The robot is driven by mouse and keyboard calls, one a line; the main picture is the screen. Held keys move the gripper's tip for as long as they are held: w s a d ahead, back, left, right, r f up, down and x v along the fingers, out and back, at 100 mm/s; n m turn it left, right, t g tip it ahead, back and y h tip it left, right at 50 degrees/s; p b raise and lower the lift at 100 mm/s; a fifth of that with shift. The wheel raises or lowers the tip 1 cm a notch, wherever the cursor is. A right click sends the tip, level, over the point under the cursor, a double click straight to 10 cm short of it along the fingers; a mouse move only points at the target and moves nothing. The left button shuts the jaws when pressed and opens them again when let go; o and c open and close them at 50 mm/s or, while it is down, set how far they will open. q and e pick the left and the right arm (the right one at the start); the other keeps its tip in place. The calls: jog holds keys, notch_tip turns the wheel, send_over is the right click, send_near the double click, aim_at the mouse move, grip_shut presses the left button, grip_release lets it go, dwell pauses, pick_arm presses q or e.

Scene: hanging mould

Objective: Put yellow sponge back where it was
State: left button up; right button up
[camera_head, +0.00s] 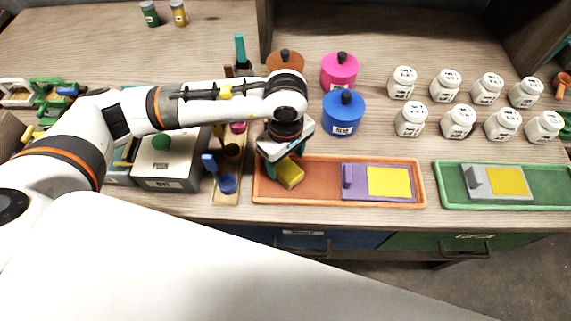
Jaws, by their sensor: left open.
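The yellow sponge (290,174) sits at the left end of the orange tray (331,200). My left gripper (285,158) is directly above the sponge, pointing down, with its fingers close around or beside it. It is open; I cannot tell whether the fingers touch the sponge. The gripper body hides part of the sponge and the tray's back left corner. A purple holder with a flat yellow pad (388,182) lies in the right part of the same tray. My right gripper is not in view.
A green tray (449,196) with a grey holder stands to the right. Blue (343,113) and pink (340,70) pots and several white jars stand behind. A grey box (166,164) and a wooden rack with a blue cup (227,183) are left of the orange tray.

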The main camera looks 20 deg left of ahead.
aim_at(286, 168)
pick_arm(q)
notch_tip(286, 168, up, 8)
jog(key=b, duration=0.1)
dwell(0.7)
